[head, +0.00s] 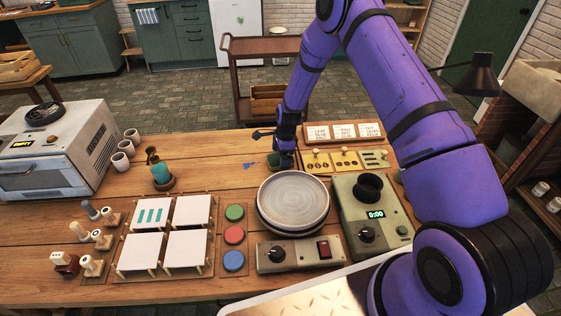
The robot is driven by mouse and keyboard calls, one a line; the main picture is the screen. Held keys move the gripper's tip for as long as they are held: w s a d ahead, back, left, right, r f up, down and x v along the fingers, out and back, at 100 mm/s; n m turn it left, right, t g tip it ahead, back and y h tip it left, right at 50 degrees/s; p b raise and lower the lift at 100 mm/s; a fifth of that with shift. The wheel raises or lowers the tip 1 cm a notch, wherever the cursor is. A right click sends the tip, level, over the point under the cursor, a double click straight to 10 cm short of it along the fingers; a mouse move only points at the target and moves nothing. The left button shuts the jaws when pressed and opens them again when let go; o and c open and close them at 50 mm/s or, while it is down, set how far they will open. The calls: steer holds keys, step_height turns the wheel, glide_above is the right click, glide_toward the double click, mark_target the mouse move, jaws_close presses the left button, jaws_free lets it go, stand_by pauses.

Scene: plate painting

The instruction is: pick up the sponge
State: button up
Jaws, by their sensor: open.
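My gripper (285,160) is at the end of the purple arm, low over the table behind the turntable. It is small and dark here; its jaws are open. A small dark green thing (274,161) shows right beside the gripper, partly covered by it. It may be the sponge or a dish holding it; I cannot tell, nor whether the jaws touch it. No other thing is clearly a sponge. A teal block-like thing (161,173) with a brown top stands in a round brown dish at the left.
A round grey turntable (293,201) stands just in front of the gripper. A timer box (374,215) is at its right, stamp cards (344,132) behind. White tiles (187,248), colour pots (235,235) and a kiln (60,145) are to the left. Bare wood (215,155) lies left of the gripper.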

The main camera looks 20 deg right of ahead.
steer(key=shift+a+f, duration=0.1)
steer(key=shift+f, duration=0.8)
steer(key=c, duration=1)
step_height(320, 180, up, 10)
